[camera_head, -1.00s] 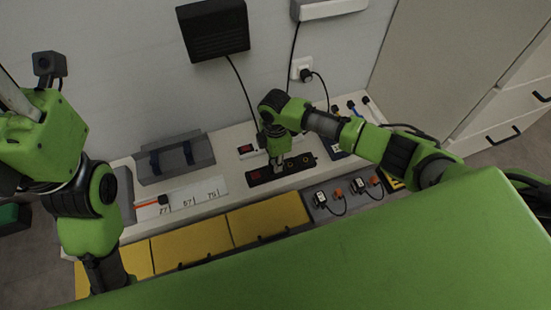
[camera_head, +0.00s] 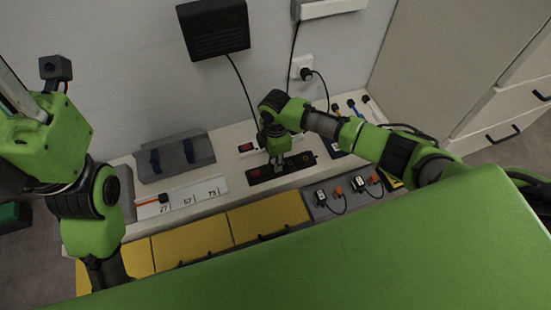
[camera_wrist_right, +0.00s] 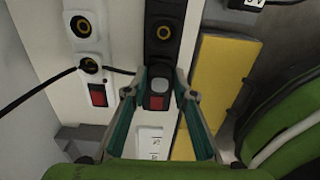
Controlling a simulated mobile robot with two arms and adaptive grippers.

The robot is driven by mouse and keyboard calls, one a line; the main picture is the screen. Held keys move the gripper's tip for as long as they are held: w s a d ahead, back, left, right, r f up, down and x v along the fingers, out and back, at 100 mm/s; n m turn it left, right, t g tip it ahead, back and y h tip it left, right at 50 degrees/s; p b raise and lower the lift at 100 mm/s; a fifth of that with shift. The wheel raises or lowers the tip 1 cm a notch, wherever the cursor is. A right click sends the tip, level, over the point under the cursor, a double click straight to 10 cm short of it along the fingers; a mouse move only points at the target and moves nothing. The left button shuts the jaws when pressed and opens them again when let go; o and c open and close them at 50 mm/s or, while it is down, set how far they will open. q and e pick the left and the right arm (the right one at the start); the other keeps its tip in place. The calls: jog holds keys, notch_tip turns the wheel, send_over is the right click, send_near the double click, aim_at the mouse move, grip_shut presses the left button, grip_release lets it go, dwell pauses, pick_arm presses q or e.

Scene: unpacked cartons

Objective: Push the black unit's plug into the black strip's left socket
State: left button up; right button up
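The black unit (camera_head: 213,29) hangs on the wall at upper left, and its cable runs down behind my right gripper. The black strip (camera_head: 265,175) lies on the shelf; it also shows upright in the right wrist view (camera_wrist_right: 178,12), with a red switch and round sockets. The plug (camera_wrist_right: 157,83) sits at the strip's left socket, beside the red switch, and covers it. Whether it is fully seated cannot be told. My right gripper (camera_wrist_right: 161,73) is above it, its fingers on either side with small gaps, apparently open. My left gripper is outside the view.
A white strip (camera_wrist_right: 98,72) lies alongside, with the cable crossing it. Yellow bins (camera_head: 195,240) line the front. A wall socket (camera_head: 301,68) holds another plug.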

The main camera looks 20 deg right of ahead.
jog(key=shift+o, duration=1.2)
jog(key=shift+r, duration=0.1)
notch_tip(320, 180, up, 12)
